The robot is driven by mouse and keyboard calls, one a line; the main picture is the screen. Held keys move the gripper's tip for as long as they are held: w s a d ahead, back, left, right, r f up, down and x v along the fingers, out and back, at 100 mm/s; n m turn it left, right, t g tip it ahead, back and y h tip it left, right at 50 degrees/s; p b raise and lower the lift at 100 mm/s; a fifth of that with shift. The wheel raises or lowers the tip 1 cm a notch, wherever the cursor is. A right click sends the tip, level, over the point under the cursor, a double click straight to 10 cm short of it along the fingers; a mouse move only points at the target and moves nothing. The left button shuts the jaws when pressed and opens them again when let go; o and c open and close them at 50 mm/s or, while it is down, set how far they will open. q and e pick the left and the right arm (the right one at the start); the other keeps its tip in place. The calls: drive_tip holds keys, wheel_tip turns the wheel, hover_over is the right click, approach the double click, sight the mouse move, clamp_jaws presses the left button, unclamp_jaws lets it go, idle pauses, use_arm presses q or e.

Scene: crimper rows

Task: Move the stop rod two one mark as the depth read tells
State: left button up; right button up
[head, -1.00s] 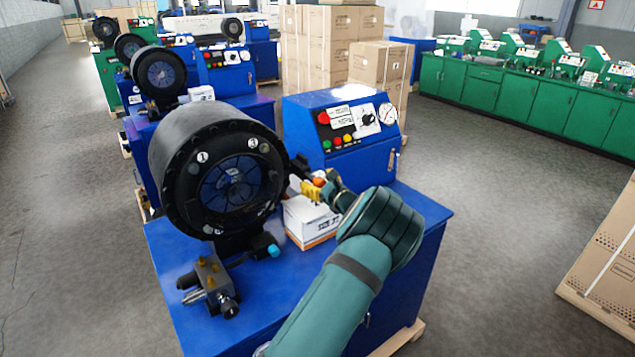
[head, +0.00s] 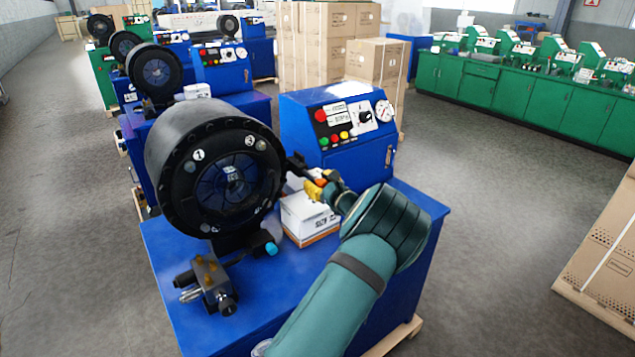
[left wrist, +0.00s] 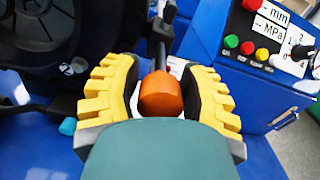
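The nearest crimper has a black round head (head: 215,170) on a blue base. At its right side is an orange knob (left wrist: 161,93) on a dark rod (left wrist: 158,35) running up in the left wrist view; I take this as the stop rod. My left gripper (head: 322,188) is around the knob, with yellow-padded fingers (left wrist: 161,80) on either side. Gaps beside the knob look very thin, so I cannot tell whether the fingers press on it. Labels "mm" (left wrist: 277,13) and "MPa" show on the panel; no depth figure is readable. My right gripper is out of view.
A blue control box (head: 335,125) with coloured buttons and a gauge (head: 384,111) stands right of the head. A white carton (head: 308,217) lies below the gripper. A metal valve block (head: 208,283) sits at the front left of the blue top. More crimpers stand behind.

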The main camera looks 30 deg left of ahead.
use_arm(q)
drive_tip(key=shift+o, duration=1.1)
drive_tip(key=shift+d+r, duration=0.1)
drive_tip(key=shift+d, duration=0.1)
drive_tip(key=v, duration=1.1)
drive_tip(key=shift+s+d, duration=0.2)
drive_tip(key=shift+d, duration=0.15)
